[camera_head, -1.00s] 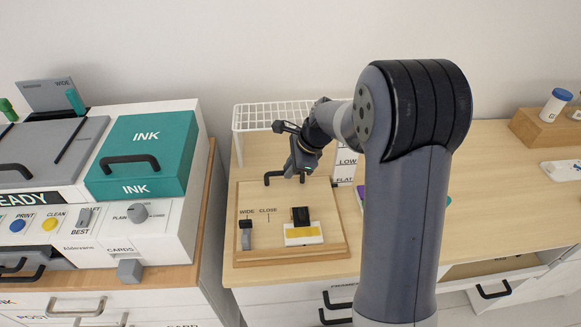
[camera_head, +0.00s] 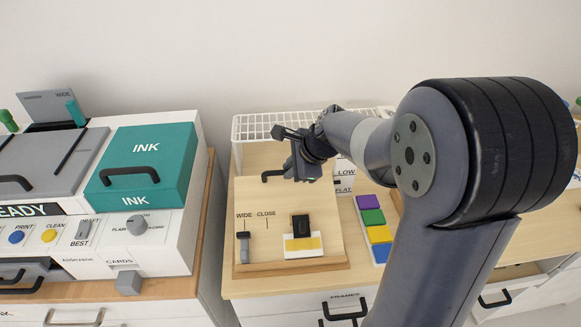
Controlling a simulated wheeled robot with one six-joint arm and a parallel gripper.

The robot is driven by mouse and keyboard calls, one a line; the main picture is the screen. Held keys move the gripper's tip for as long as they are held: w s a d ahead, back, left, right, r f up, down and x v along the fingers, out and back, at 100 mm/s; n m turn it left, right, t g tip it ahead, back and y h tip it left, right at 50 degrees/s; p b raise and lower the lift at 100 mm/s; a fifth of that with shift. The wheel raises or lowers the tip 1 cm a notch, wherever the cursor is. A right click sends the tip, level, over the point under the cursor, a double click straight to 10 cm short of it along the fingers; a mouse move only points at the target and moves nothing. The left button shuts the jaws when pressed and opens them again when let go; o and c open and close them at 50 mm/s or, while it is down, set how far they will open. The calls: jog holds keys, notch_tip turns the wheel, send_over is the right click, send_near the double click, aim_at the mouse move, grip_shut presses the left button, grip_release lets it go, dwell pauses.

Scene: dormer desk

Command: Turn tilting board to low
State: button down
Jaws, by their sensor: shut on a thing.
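The tilting board (camera_head: 270,200) is a light wooden panel on a wooden base (camera_head: 290,268), left of my arm. Its black handle (camera_head: 270,176) is at the far edge. My gripper (camera_head: 293,175) is shut on the handle's right part, which it hides. The board's far edge looks slightly raised from the base. An upright scale right of the board shows the labels LOW (camera_head: 346,171) and FLAT (camera_head: 344,189); the board's far right corner is near FLAT. The exact tilt is hard to read.
On the board are a slider (camera_head: 244,246) marked WIDE and CLOSE and a black block on a white and yellow card (camera_head: 303,245). A white wire rack (camera_head: 262,127) stands behind. Coloured blocks (camera_head: 375,234) lie right. A printer with a teal INK lid (camera_head: 143,160) stands left.

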jog(key=shift+s+f, duration=0.2)
jog(key=shift+f, duration=0.05)
jog(key=c, duration=1.4)
grip_release()
jog(key=shift+r, duration=0.1)
jog(key=shift+c, duration=0.2)
jog(key=p+v, duration=0.1)
jog(key=v, duration=0.9)
jog(key=shift+d+r, duration=0.2)
jog(key=shift+r, duration=0.15)
jog(key=shift+f, duration=0.1)
